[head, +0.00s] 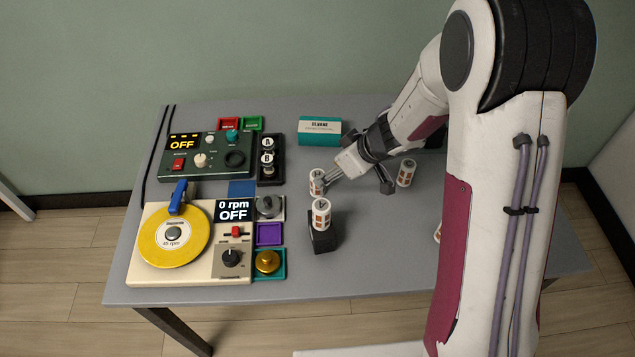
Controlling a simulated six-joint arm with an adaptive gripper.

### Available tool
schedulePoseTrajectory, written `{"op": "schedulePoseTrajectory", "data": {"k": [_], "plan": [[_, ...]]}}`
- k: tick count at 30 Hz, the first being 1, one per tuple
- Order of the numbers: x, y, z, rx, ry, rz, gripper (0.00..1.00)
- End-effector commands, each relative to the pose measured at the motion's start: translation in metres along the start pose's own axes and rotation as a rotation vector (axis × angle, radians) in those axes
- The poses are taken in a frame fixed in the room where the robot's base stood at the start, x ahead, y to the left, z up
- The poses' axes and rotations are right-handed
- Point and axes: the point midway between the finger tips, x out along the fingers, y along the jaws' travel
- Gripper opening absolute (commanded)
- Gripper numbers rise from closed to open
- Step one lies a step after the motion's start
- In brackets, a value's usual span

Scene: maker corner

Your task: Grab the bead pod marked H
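Several white bead pods with orange-brown markings show in the head view. One pod (317,188) stands at my gripper's fingertips. Another pod (321,213) stands upright on a black block (323,239) just in front; its top letter is too small to read surely. A fourth (437,232) is mostly hidden by my arm. I cannot make out an H on any of them. My gripper (322,183) reaches down from the right against the first pod; whether its fingers are closed on it cannot be told.
A teal box (320,130) stands behind. The grey table (370,255) is bare at front right.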

Motion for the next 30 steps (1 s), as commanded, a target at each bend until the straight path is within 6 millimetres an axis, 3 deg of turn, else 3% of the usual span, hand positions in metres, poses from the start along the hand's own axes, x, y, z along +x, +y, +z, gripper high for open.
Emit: {"op": "schedulePoseTrajectory", "data": {"k": [16, 30], "plan": [[0.024, 0.000, 0.000, 0.000, -0.001, 0.000, 0.47], [0.027, 0.000, 0.000, -0.001, 0.000, 0.001, 0.47]]}}
